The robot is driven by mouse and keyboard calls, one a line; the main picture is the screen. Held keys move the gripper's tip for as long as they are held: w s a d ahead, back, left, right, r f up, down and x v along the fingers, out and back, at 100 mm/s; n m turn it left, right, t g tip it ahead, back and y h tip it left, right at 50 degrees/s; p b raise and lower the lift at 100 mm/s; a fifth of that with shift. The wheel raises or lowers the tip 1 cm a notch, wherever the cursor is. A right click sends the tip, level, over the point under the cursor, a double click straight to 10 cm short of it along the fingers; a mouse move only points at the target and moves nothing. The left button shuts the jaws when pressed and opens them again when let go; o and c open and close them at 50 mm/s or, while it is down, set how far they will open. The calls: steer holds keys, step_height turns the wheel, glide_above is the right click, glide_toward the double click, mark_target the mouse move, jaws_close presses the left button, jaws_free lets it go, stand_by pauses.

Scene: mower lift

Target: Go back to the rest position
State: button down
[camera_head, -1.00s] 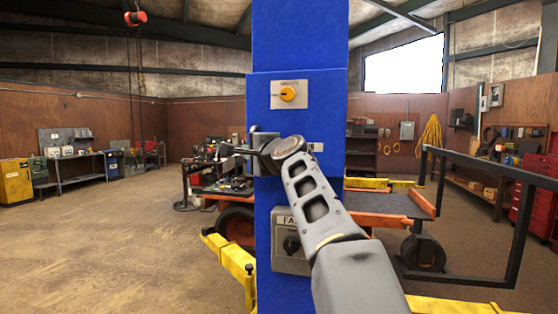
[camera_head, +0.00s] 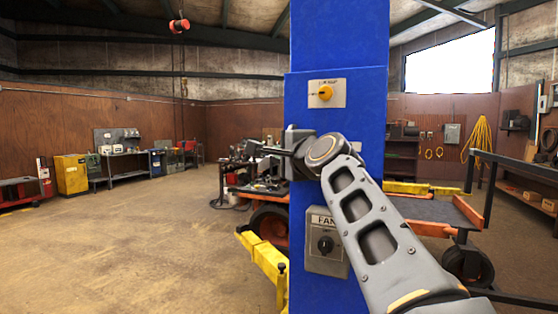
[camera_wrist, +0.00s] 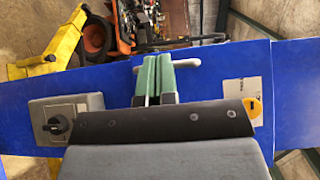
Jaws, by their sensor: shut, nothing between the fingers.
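My gripper (camera_head: 270,151) is in front of the blue lift post (camera_head: 338,45), pointing left in the head view. In the wrist view its two green fingers (camera_wrist: 158,60) lie side by side, shut and empty. Behind the fingertips is a pale handle-like bar (camera_wrist: 187,64) on the post; whether they touch it I cannot tell. The post carries a plate with a yellow knob (camera_head: 325,93), above my gripper, and a grey FAN switch box (camera_head: 325,262) below. My forearm hides part of the post.
A yellow lift arm (camera_head: 262,258) reaches out low beside the post. An orange mower (camera_head: 270,225) stands behind it, with a black-railed platform (camera_head: 440,210) at the right. A workbench (camera_head: 128,155) stands far left. The floor at the left is open.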

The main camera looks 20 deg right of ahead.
steer(key=s+a, duration=0.3)
steer(key=s, duration=0.2)
steer(key=shift+s+a+b, duration=0.2)
steer(key=shift+a+b, duration=0.1)
step_height(320, 180, down, 19)
steer(key=n+g, duration=0.6)
steer(key=n, duration=0.3)
steer(key=s+a+f+n+g, duration=0.1)
steer(key=s+f+n+g, duration=0.2)
steer(key=s+f, duration=0.3)
steer(key=s+a+f+n+g+h, duration=0.1)
steer(key=s+f+n+g, duration=0.3)
steer(key=f, duration=1.3)
steer(key=s+n, duration=0.1)
steer(key=s, duration=0.2)
steer(key=shift+s+f+h, duration=0.15)
steer(key=shift+s+h, duration=0.05)
steer(key=shift+h, duration=0.1)
